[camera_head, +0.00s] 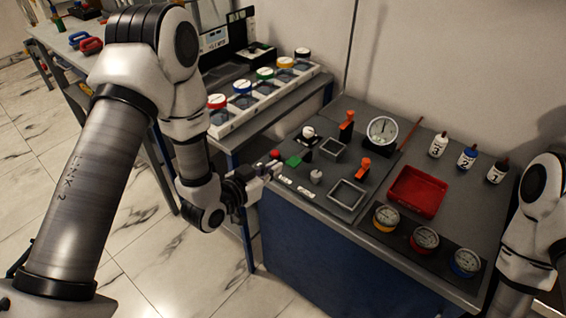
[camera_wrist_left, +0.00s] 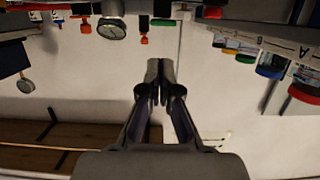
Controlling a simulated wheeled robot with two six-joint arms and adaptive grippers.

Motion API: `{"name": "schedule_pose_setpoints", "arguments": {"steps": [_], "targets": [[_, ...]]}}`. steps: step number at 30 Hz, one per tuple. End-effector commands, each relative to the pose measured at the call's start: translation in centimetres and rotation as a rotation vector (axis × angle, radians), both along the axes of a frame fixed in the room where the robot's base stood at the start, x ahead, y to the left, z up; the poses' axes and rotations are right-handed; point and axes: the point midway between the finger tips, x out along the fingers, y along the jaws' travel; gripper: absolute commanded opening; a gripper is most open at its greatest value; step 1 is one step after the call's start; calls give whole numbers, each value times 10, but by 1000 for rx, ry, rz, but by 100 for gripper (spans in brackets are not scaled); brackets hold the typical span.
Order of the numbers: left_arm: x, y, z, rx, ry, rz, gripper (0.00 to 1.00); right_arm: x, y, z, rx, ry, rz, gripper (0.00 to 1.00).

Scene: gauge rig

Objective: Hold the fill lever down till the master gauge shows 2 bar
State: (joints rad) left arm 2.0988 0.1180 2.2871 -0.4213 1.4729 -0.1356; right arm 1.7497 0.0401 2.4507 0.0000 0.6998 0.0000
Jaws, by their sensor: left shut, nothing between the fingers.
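Two orange levers stand on the grey panel in the head view, a far one (camera_head: 347,124) and a near one (camera_head: 363,169); I cannot tell which is the fill lever. The master gauge (camera_head: 382,131), a white round dial, stands upright right of the far lever; its reading is too small to make out. My left gripper (camera_head: 272,169) is shut and empty at the panel's left edge, near a red button and a green piece, apart from both levers. The wrist view shows its closed fingers (camera_wrist_left: 160,70). My right gripper is out of view; only its arm shows.
A red tray (camera_head: 417,192) lies right of the levers. Gauges with yellow (camera_head: 386,217), red (camera_head: 424,239) and blue (camera_head: 465,262) rims lie in front. Labelled bottles (camera_head: 467,157) stand behind. A row of coloured-lid bins (camera_head: 262,92) sits on the bench at left.

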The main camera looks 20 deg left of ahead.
Motion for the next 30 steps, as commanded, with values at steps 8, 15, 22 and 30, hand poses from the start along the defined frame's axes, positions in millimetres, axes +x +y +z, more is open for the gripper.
{"name": "schedule_pose_setpoints", "arguments": {"steps": [8,15,22,30], "targets": [[-45,16,-2,-2,0,0,0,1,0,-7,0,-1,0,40],[-49,18,-1,1,-1,0,0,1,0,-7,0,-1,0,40],[-49,18,-1,1,-1,0,0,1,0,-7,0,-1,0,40],[-85,2,-40,47,169,-40,0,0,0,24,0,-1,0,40]]}}
